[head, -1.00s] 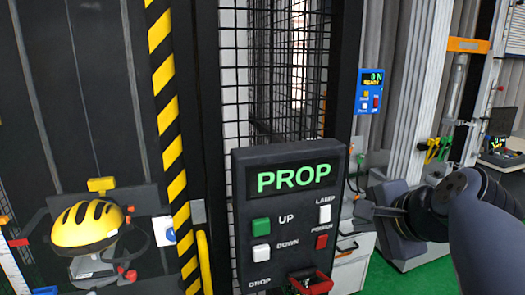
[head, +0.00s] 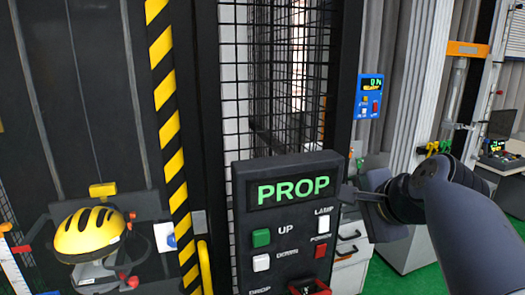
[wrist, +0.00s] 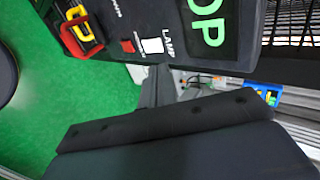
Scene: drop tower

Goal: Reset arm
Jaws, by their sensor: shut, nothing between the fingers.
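My gripper (head: 349,193) is in the head view at the right edge of the black control panel (head: 240,215), on a dark arm reaching in from the lower right. Its narrow fingers are shut and empty. I cannot tell whether the tip touches the panel. In the wrist view, my gripper (wrist: 158,88) points up towards the panel's edge, near the white LAMP button (wrist: 153,46) and red POWER button (wrist: 127,46). The panel's display (head: 293,190) reads PROP in green. Its green UP button (head: 261,238) and white DOWN button (head: 261,262) also show.
A red and yellow handle (wrist: 80,30) sits at the panel's DROP end. A wire mesh cage (head: 285,80) stands behind the panel. A yellow helmet (head: 90,233) is at left, and a blue meter box (head: 369,96) is behind. Green floor (wrist: 60,110) is open beside the panel.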

